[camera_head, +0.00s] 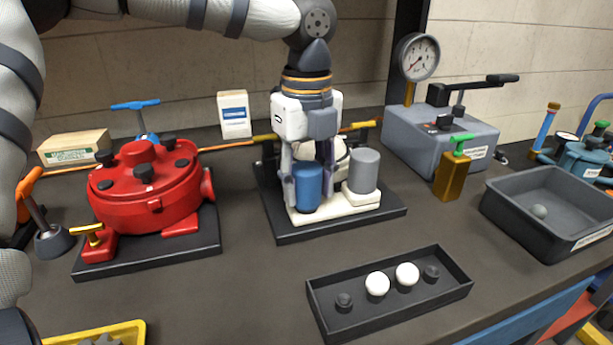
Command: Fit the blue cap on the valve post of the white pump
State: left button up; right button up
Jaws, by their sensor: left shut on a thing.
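The white pump (345,203) stands on a dark plate in the middle of the bench, with a grey cylinder (364,172) on its right side. My left gripper (307,172) points straight down over the left part of the pump. Its fingers are shut on the blue cap (308,190), an upright blue cylinder. The cap's lower edge is at or just above the white base; I cannot tell if it touches. The valve post is hidden behind or inside the cap. The fingers also hide part of the pump body. My right gripper is not in view.
A red pump (145,190) stands to the left. A dark tray (325,318) with white and dark round pieces lies in front. A grey gauge unit (420,130), a brass block (452,177) and a grey bin (500,208) are to the right.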

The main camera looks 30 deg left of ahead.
aim_at(306, 167)
pick_arm(q)
jog(key=shift+f, duration=0.65)
jog(key=o, duration=1.1)
jog(key=shift+r, duration=3.05)
notch_tip(306, 167, up, 12)
